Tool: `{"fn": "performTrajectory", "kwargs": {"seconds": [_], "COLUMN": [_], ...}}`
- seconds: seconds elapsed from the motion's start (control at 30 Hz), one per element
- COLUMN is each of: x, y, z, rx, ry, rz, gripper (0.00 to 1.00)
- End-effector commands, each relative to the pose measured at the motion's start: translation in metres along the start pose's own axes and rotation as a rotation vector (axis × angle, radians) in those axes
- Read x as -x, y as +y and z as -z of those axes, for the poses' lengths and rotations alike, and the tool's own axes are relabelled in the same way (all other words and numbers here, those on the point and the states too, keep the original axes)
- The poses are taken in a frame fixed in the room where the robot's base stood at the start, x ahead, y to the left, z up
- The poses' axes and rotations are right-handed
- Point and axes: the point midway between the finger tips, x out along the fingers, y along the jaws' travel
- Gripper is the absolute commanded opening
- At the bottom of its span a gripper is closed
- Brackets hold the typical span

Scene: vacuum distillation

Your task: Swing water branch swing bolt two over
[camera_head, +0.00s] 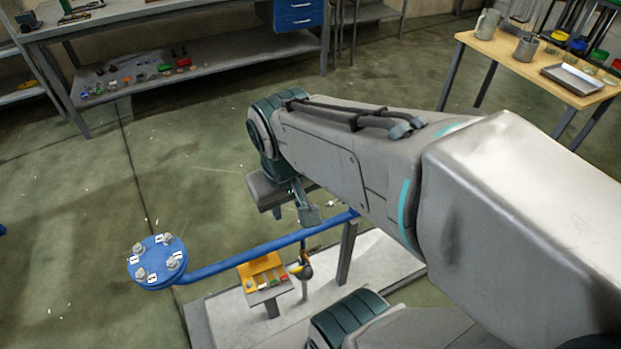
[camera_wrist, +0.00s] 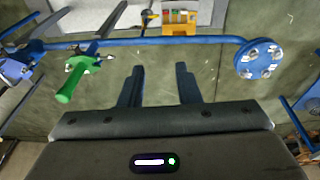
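A round blue flange (camera_head: 157,262) closes the near end of a blue pipe (camera_head: 262,248) at the lower left of the head view. Several silvery bolts with small white tags stand around its face; the tags are too small to read, so I cannot tell which is bolt two. In the wrist view the flange (camera_wrist: 260,59) is at the upper right, to the right of my fingers. My gripper (camera_wrist: 160,82) is open and empty, its fingers apart below the pipe in the picture. In the head view my gripper (camera_head: 293,212) is partly hidden by my arm.
A green-handled valve (camera_wrist: 72,80) and blue fittings (camera_wrist: 18,67) are at the left of the wrist view. A wooden table (camera_head: 490,47) and a grey workbench (camera_head: 160,10) stand behind. Open floor surrounds the flange's left.

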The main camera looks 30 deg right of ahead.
Motion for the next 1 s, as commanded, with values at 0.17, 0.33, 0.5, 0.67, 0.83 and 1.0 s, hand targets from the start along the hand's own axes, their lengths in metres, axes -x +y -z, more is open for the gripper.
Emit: {"fn": "performTrajectory", "kwargs": {"seconds": [0.17,0.33,0.5,0.67,0.83,1.0], "x": [-0.074,-0.128,-0.179,-0.225,-0.274,-0.319], "y": [0.017,0.037,0.054,0.067,0.072,0.068], "z": [0.000,0.008,0.022,0.042,0.068,0.097], "rx": [-0.045,-0.098,-0.149,-0.194,-0.230,-0.258], "ry": [-0.156,-0.273,-0.341,-0.354,-0.305,-0.190], "rz": [-0.142,-0.332,-0.554,-0.784,-1.040,-1.284], "gripper": [0.30,0.30,0.30,0.30,0.30,0.30]}}
